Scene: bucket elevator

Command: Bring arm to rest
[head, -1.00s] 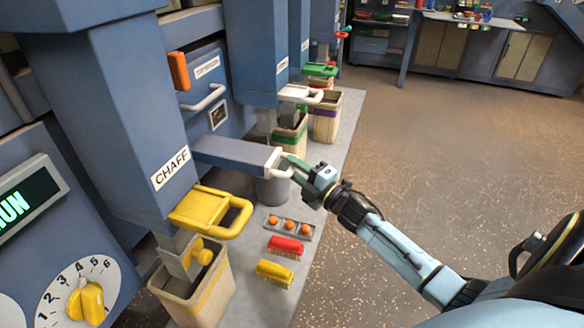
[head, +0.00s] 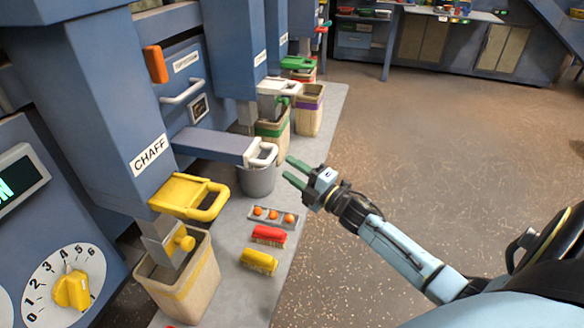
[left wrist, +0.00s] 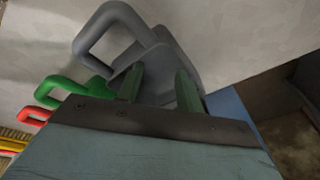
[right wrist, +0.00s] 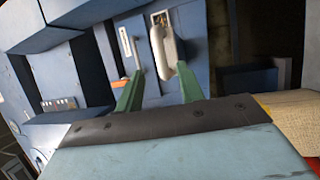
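My right gripper (head: 290,173) is above the grey floor strip in the head view, just right of the white handle (head: 264,154) on the blue-grey slide, with a gap between them. Its two green fingers are spread and empty in the right wrist view (right wrist: 160,92). My left arm is outside the head view. In the left wrist view my left gripper (left wrist: 158,80) has its green fingers apart, close to a grey looped handle (left wrist: 102,22). I cannot tell whether they touch it.
A grey bucket (head: 257,180) stands under the slide. A yellow handled slide (head: 185,193) sits above a tan bin (head: 190,290). A tray of orange balls (head: 273,216), a red brush (head: 268,236) and a yellow brush (head: 259,261) lie nearby. Brown floor to the right is open.

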